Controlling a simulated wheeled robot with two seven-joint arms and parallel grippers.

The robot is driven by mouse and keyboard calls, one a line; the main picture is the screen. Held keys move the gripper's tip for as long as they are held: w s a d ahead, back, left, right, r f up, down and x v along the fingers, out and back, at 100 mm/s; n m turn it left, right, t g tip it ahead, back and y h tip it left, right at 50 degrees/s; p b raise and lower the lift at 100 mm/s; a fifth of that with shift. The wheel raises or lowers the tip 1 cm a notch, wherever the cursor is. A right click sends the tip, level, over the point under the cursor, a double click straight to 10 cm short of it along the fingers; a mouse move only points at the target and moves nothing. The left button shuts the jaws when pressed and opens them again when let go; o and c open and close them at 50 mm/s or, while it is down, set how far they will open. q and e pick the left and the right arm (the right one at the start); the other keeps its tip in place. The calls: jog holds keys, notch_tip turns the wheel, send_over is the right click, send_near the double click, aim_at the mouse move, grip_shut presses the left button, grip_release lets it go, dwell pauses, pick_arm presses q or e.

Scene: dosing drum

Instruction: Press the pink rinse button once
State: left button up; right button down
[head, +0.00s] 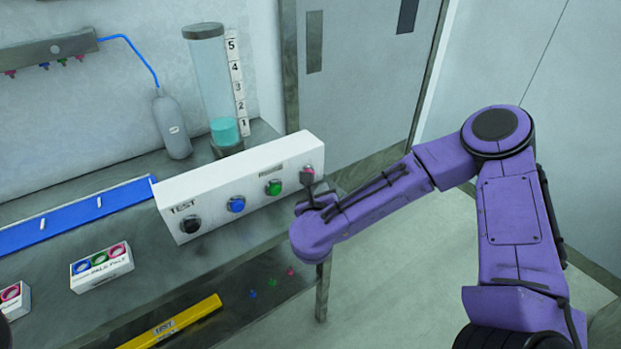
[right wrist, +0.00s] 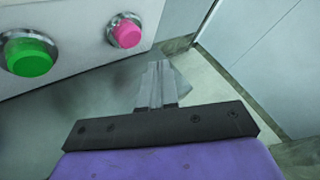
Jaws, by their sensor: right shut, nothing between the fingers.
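The pink rinse button (head: 309,169) is at the right end of a white button panel (head: 250,180) on the bench, partly hidden by my right gripper (head: 307,180). The right wrist view shows the pink button (right wrist: 127,33) whole, in its metal ring. My right gripper (right wrist: 157,70) is shut and empty. Its fingertips are in front of the panel's right end and, in the wrist view, show below and right of the button with a gap in the picture. I cannot tell the exact distance. My left gripper is not in view.
The green button (head: 273,187), blue button (head: 236,204) and black TEST button (head: 190,225) sit left of the pink one. Behind stands a clear cylinder (head: 208,80) with teal liquid near mark 1. A blue strip (head: 80,215) and yellow bar (head: 175,325) lie left.

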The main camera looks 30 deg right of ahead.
jog(key=shift+w+a+b, duration=0.1)
jog(key=shift+w+b, duration=0.2)
jog(key=shift+w, duration=0.85)
jog(key=shift+w, duration=0.1)
dwell(1.1)
jog(key=shift+w, duration=0.35)
jog(key=shift+w+a+b, duration=0.1)
jog(key=shift+w+b, duration=0.35)
dwell(0.6)
jog(key=shift+s, duration=0.95)
jog(key=shift+s+d+p, duration=0.15)
jog(key=shift+s+p, duration=0.15)
jog(key=shift+s, duration=0.95)
jog(key=shift+s+d+p, duration=0.15)
jog(key=shift+s+p, duration=0.1)
jog(key=shift+s, duration=0.95)
